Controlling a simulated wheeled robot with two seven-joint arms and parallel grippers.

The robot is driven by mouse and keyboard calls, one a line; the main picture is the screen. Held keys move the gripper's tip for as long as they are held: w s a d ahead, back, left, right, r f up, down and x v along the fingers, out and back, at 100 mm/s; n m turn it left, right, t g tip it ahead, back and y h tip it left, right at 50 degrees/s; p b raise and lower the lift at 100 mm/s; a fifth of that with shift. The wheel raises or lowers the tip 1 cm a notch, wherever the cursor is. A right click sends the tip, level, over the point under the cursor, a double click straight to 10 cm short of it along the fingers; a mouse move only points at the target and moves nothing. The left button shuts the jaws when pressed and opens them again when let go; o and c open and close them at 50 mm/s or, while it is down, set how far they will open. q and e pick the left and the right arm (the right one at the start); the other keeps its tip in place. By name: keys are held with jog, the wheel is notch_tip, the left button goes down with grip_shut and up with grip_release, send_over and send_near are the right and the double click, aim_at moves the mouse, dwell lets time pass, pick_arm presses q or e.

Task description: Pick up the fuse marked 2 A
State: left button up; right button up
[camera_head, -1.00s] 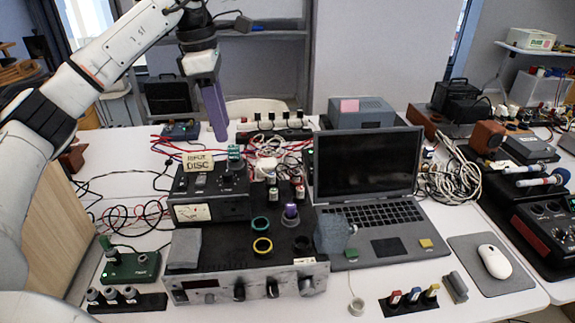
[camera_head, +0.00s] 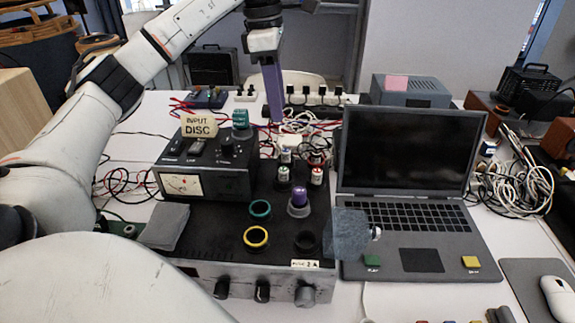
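A small label (camera_head: 305,263), which seems to end in "2 A", sits on the front top edge of the black amplifier-like unit (camera_head: 215,235). Behind it is a dark round socket (camera_head: 305,240). Several small light cylinders, perhaps fuses, stand on the unit's rear part, one in the middle (camera_head: 283,174) and one with red on the right (camera_head: 317,176); their markings are too small to read. My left gripper (camera_head: 275,113), with purple fingers pointing down, hangs behind and above these cylinders. The fingers show edge-on, so their opening is hidden. My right gripper is out of view.
A meter box (camera_head: 205,180) carries an "INPUT DISC" sign (camera_head: 199,125). Teal (camera_head: 260,208) and yellow (camera_head: 256,237) rings and a purple-topped piece (camera_head: 299,197) are on the unit. Loose cables lie behind.

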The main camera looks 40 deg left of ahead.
pick_arm(q)
send_over(286, 150)
jog(key=a, duration=0.1)
notch_tip(286, 150, down, 5)
jog(key=shift+s+d+f+b, duration=0.15)
jog(key=shift+d+f, duration=0.1)
jog(key=shift+f, duration=1.15)
jog(key=shift+d+f+b, duration=0.15)
jog(key=shift+d+f, duration=0.05)
jog(key=shift+f, duration=1.2)
jog(key=shift+c, duration=0.4)
grip_shut()
